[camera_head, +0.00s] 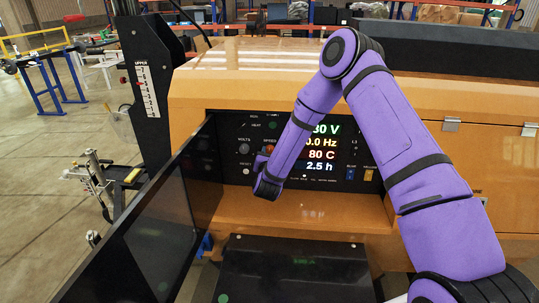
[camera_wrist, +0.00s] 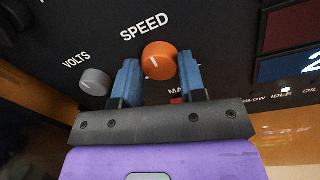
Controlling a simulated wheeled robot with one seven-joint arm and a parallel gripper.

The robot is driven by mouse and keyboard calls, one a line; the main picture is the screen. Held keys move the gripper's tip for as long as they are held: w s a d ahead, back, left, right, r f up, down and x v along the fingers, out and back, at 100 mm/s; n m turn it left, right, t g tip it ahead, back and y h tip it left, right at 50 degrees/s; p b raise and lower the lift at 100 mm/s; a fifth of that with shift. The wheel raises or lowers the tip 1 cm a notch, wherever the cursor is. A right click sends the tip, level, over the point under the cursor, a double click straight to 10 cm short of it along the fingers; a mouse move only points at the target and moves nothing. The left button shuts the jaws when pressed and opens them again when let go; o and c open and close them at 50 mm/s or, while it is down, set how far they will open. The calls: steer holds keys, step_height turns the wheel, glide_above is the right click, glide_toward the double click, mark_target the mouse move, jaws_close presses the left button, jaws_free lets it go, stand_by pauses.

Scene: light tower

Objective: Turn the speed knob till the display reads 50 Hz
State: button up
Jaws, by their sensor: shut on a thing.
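The orange speed knob (camera_wrist: 160,60) sits under the white word SPEED in the wrist view, with a short white mark on its face. My gripper (camera_wrist: 159,78) has its two blue fingers on either side of the knob and is shut on it. In the head view my gripper (camera_head: 262,163) is at the control panel (camera_head: 229,130), and the knob shows as a small orange spot (camera_head: 269,149) there. The display (camera_head: 322,157) has lines reading in V, Hz, 80 C and 2.5 h. My arm covers the left part of the V and Hz lines; "0.0 Hz" shows.
A grey volts knob (camera_wrist: 95,82) is left of the speed knob. A red part (camera_wrist: 177,100) shows below it. A blue switch (camera_head: 350,173) and a yellow switch (camera_head: 369,174) are right of the display. A dark open door (camera_head: 140,235) stands left of the panel.

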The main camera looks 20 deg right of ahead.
steer(key=shift+s+a+f+m, duration=0.1)
steer(key=shift+a+f+m, duration=0.05)
steer(key=shift+m, duration=1.65)
steer(key=o, duration=0.9)
steer(key=v, duration=1)
steer(key=shift+s, duration=0.3)
